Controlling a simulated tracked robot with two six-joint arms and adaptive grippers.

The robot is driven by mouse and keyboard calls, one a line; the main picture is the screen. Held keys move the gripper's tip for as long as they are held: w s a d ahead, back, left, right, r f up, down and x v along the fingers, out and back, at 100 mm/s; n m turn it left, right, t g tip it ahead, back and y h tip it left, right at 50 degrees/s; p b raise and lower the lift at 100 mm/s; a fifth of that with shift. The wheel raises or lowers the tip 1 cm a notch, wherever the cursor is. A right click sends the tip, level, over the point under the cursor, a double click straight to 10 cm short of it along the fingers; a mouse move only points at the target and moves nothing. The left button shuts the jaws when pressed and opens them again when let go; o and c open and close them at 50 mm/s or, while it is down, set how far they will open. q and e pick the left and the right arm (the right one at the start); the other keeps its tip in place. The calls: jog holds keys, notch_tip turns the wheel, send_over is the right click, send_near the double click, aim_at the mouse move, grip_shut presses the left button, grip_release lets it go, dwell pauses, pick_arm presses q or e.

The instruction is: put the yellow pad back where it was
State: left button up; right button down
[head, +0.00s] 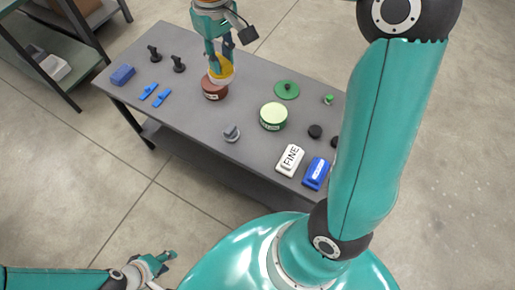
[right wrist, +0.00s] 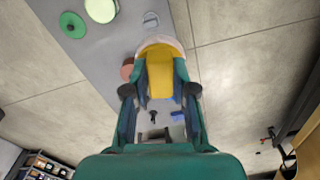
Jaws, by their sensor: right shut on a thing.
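The yellow pad (head: 222,72), with a white layer along its lower edge, is held by my right gripper (head: 221,58). In the right wrist view the yellow pad (right wrist: 160,76) sits between the two fingers of my right gripper (right wrist: 160,90). In the head view it shows right over a round reddish-brown pad (head: 214,90); I cannot tell whether they touch. A round light-green pad (head: 273,116) and a flat green disc with a knob (head: 286,90) lie to the right. My left gripper (head: 163,262) is low at the left, away from the table; its opening is unclear.
The grey table (head: 190,115) also holds a blue block (head: 122,75), two blue clips (head: 155,93), two black handled pieces (head: 178,64), a grey knobbed piece (head: 231,132), a white FINE block (head: 290,160) and a blue block (head: 316,173). My right arm covers the table's right end.

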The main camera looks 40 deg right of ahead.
jog(key=shift+s+d+f+n+b, duration=0.85)
jog(key=shift+f+b, duration=1.4)
jog(key=shift+f, duration=4.25)
jog(key=shift+s+d+f+n+b, duration=0.15)
jog(key=shift+s+d+f+b, duration=1.05)
jog(key=shift+f, duration=5.3)
jog(key=shift+s+d+f+n+b, duration=0.1)
jog(key=shift+d+f+n+b, duration=0.8)
jog(key=shift+f+b, duration=4)
jog(key=f+p, duration=0.3)
jog(key=shift+d+m, duration=0.35)
jog(key=shift+m, duration=0.05)
jog(key=c, duration=1.4)
grip_release()
jog(key=shift+f, duration=0.15)
jog(key=o, duration=0.5)
jog(key=shift+c, duration=0.2)
